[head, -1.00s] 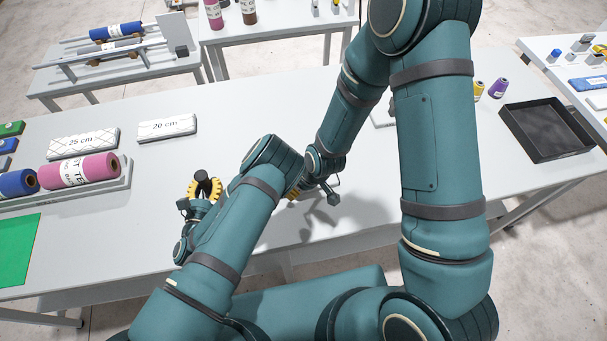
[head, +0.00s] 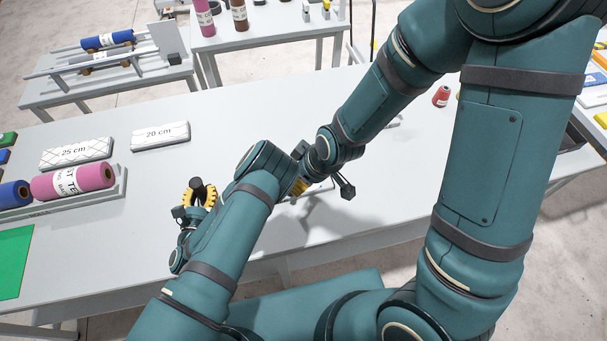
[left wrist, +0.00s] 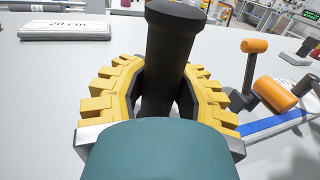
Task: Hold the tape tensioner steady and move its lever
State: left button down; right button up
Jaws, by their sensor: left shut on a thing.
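My left gripper (head: 198,195) has its yellow fingers shut around a thick black upright handle (left wrist: 168,60), which stands clear above them. The handle's lower end is hidden, so I cannot tell what it belongs to. To its right in the left wrist view is what looks like the tape tensioner (left wrist: 268,124), with a blue strip, a dark upright lever with an orange end (left wrist: 255,46) and an orange cylinder (left wrist: 275,93). In the head view my arms hide most of that area. My right gripper (head: 299,187) shows only a bit of yellow behind my left forearm; its fingertips are hidden.
White blocks marked 25 cm (head: 76,152) and 20 cm (head: 160,135) lie on the grey table. Pink (head: 75,180) and blue (head: 14,194) rolls and a green mat (head: 14,262) are at the left. A small red spool (head: 441,96) stands beyond my right arm. The table's middle back is clear.

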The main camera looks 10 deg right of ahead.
pick_arm(q)
jog(key=shift+f, duration=0.2)
jog(key=c, duration=0.6)
grip_release()
jog(key=shift+r, duration=0.1)
jog(key=shift+r, duration=0.15)
